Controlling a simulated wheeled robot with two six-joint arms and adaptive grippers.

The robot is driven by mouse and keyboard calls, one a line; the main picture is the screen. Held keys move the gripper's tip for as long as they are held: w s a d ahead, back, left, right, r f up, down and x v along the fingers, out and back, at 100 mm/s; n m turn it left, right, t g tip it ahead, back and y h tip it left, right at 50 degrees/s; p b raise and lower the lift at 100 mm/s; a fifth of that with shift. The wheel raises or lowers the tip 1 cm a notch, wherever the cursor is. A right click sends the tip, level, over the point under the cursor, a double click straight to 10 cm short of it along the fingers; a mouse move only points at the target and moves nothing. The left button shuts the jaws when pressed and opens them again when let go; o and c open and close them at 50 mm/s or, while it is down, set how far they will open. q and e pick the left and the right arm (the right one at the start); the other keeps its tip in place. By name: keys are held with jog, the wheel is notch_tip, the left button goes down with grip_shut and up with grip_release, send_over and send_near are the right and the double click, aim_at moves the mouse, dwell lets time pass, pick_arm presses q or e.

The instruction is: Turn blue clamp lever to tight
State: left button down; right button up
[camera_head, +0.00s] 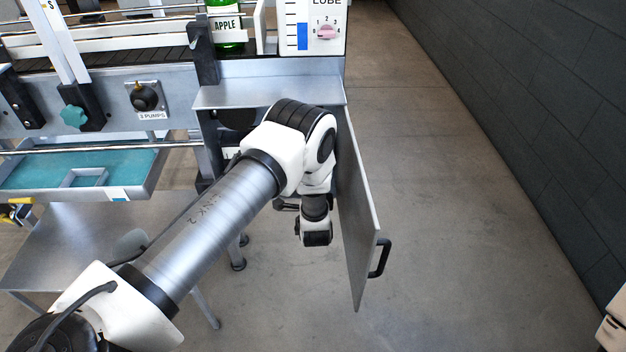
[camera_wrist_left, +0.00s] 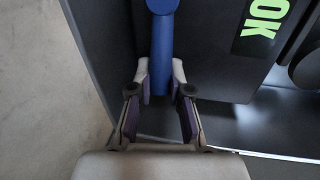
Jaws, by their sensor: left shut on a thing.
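The blue clamp lever (camera_wrist_left: 161,35) shows in the left wrist view, running from a rounded blue end at the top edge down between my fingers. My left gripper (camera_wrist_left: 160,78) is shut on it, one finger on each side of the bar. In the head view my left arm reaches from the lower left to the open cabinet under the machine's end. The lever is hidden there, and I cannot make out the fingers clearly. My right gripper is in neither view.
The cabinet door (camera_head: 356,220) with a black handle (camera_head: 380,258) stands open close beside my left wrist. A teal tray (camera_head: 120,168) is at left. Floor right of the door is clear.

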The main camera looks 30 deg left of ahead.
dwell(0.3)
pick_arm(q)
jog(key=c, duration=1.1)
grip_release()
jog(key=shift+d, duration=0.1)
jog(key=v, duration=0.7)
jog(key=shift+s+d, duration=0.1)
jog(key=shift+s, duration=0.1)
